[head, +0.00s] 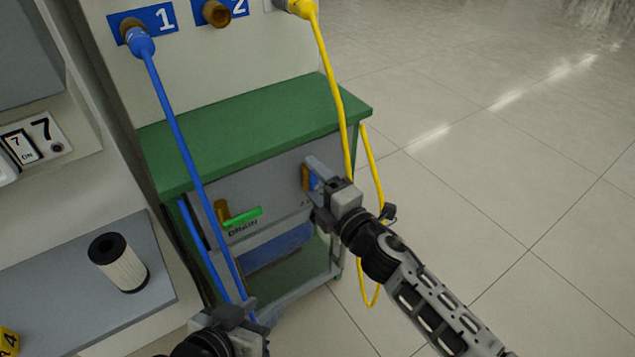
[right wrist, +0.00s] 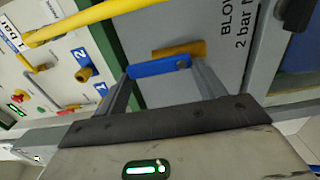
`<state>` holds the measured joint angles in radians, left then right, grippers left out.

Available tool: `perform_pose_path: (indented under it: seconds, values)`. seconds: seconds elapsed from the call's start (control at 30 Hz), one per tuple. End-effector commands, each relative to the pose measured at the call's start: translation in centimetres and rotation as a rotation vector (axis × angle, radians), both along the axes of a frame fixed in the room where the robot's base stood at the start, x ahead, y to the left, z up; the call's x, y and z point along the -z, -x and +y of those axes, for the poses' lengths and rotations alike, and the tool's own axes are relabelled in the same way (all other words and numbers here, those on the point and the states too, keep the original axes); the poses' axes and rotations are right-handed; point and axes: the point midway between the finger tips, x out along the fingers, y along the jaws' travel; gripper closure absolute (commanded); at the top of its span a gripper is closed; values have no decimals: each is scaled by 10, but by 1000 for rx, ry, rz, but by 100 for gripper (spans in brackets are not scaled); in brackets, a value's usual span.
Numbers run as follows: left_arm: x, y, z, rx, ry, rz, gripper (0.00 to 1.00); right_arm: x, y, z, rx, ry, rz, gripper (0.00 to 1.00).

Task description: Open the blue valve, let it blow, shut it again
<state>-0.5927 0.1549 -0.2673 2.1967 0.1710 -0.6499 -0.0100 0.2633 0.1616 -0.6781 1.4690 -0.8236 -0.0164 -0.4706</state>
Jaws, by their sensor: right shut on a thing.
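The blue valve handle (right wrist: 155,68) sits on a brass valve body (right wrist: 182,49) on the grey panel, beside lettering that starts with "BLOW". My right gripper (right wrist: 160,72) has a finger at each end of the blue handle and is shut on it. In the head view the right gripper (head: 316,182) covers most of this valve, and only a little brass (head: 305,176) and blue show. My left gripper (head: 240,312) is at the bottom edge beside the blue hose (head: 179,130). Its fingers are too unclear to tell whether they are open.
A green-handled valve (head: 242,218) marked "DRAIN" is left of the right gripper, under the green bench top (head: 260,120). A yellow hose (head: 335,90) hangs close by my right gripper. A white filter cartridge (head: 122,268) stands on the grey shelf. The floor at right is clear.

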Motion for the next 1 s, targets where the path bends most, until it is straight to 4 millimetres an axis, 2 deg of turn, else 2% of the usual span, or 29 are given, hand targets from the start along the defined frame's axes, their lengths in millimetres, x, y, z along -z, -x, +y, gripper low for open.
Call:
perform_pose_path:
  seconds: [0.3,0.33,0.4,0.77,0.87,1.0]
  values:
    - [1,0,0,-1,-1,1,64,2,1,0,0,9,-3,54]
    - [1,0,0,0,-1,2,64,2,1,0,0,9,-3,23]
    - [1,0,1,0,-1,2,64,1,1,0,0,8,-2,9]
    - [1,2,2,-3,-3,5,64,1,5,-4,0,4,-1,9]
    - [-2,3,3,-5,-5,3,64,1,15,-12,1,6,1,9]
    - [-7,4,5,-11,-9,-5,64,1,40,-29,1,6,3,9]
